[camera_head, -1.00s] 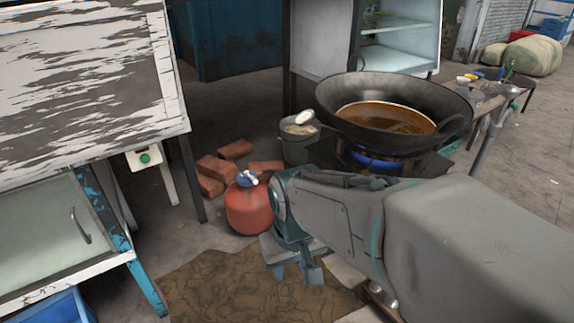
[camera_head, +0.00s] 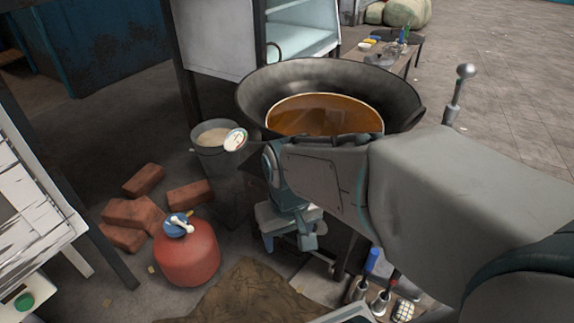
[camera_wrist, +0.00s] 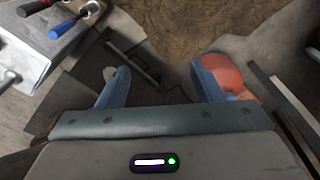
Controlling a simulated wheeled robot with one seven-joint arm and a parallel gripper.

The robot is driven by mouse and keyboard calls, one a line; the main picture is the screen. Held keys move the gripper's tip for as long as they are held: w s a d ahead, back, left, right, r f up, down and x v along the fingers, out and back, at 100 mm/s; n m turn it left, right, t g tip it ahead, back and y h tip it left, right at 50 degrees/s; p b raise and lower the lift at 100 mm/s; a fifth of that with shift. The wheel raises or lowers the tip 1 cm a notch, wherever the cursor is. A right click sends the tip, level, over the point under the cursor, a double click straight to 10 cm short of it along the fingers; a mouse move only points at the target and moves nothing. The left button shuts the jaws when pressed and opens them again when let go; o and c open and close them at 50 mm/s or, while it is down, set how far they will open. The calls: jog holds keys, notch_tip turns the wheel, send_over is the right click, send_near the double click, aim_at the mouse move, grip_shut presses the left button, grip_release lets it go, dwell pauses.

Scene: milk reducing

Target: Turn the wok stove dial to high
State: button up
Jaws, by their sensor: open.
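The wok (camera_head: 250,95), holding brown-orange liquid, sits on the stove, which my arm mostly hides in the head view. My gripper (camera_head: 292,238) is below the wok, beside the stove's lower front. In the wrist view my gripper's (camera_wrist: 160,70) two blue fingers are spread wide with nothing between them. A small light grey piece (camera_wrist: 110,73) shows beside the left finger; I cannot tell whether it is the dial. A dark frame (camera_wrist: 135,55), seemingly part of the stove, lies just beyond that finger.
A red canister (camera_head: 187,258) stands left of my gripper, near several bricks (camera_head: 130,212). A grey bucket (camera_head: 213,150) stands beside the wok. Blue-handled tools (camera_head: 371,262) lie at the lower right. A brown mat (camera_head: 235,295) covers the floor in front.

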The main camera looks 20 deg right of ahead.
jog(key=w+d+f+n+g+h+p, duration=0.2)
jog(key=w+d+f+n+h, duration=0.15)
jog(key=f+h, duration=0.3)
jog(key=w+d+f+n+g+h+p, duration=0.2)
jog(key=w+f+n+g+h, duration=0.1)
jog(key=w+f+n+h, duration=0.3)
notch_tip(320, 180, down, 18)
jog(key=w+a+n+t+h+p, duration=0.2)
jog(key=w+n+t+h, duration=0.1)
jog(key=n+t, duration=1.05)
jog(key=w+d+m+b, duration=0.1)
jog(key=w+d+b, duration=0.2)
jog(key=w+d, duration=0.4)
jog(key=d, duration=0.4)
jog(key=shift+d, duration=0.2)
jog(key=shift+f+y, duration=0.1)
jog(key=shift+y, duration=0.15)
jog(key=c, duration=1)
